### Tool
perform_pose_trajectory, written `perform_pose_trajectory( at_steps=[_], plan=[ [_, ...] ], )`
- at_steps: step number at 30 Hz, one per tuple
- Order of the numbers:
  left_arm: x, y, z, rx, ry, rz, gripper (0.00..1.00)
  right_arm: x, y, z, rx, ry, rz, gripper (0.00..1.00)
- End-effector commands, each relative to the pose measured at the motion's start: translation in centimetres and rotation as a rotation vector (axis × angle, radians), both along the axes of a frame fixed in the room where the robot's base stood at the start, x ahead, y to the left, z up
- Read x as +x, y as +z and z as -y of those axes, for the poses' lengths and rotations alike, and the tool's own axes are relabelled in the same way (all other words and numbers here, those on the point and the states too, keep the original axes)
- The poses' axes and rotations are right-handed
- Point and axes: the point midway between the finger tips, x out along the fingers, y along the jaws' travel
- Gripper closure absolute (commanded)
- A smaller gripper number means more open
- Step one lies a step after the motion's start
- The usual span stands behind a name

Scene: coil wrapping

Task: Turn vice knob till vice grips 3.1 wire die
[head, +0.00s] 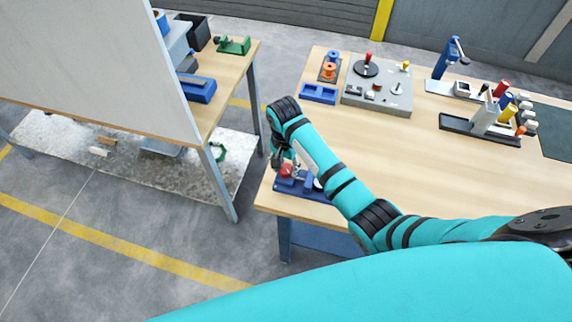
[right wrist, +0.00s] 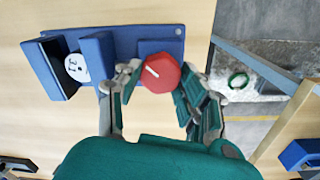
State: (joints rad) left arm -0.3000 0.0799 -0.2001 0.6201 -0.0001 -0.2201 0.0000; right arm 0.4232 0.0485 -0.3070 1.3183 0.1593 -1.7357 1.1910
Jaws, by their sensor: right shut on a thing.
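The blue vice (right wrist: 110,45) is on the near left corner of the wooden table; in the head view its base (head: 318,192) is partly hidden by my right arm. Its red knob (right wrist: 160,72), with a white line mark, also shows in the head view (head: 286,170). The white round wire die (right wrist: 76,67), marked 3.1, sits between the vice jaws, with a dark gap by the left jaw. I cannot tell whether both jaws touch it. My right gripper (right wrist: 158,80) is shut on the knob, one finger on each side; it also shows in the head view (head: 281,163). My left gripper is out of view.
A grey panel (head: 375,95) with knobs, a blue tray (head: 319,94) and a rack of coloured-handled tools (head: 490,115) stand farther back on the table (head: 410,150). A second bench (head: 235,68) stands to the left across a floor gap. The table's middle is clear.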

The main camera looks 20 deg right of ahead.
Motion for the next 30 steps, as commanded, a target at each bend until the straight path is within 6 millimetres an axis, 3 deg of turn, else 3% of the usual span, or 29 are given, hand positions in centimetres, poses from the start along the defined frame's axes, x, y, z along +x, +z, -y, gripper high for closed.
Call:
perform_pose_trajectory(
  at_steps=[12,29,30],
  plan=[
    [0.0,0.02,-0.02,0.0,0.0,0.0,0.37,0.12,0.14,0.06,0.0,-0.189,0.005,0.93],
    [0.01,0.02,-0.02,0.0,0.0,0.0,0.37,0.15,0.18,0.09,-0.002,-0.214,0.006,0.93],
    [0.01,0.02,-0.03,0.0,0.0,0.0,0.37,0.15,0.18,0.09,-0.002,-0.214,0.006,0.56]
  ],
)
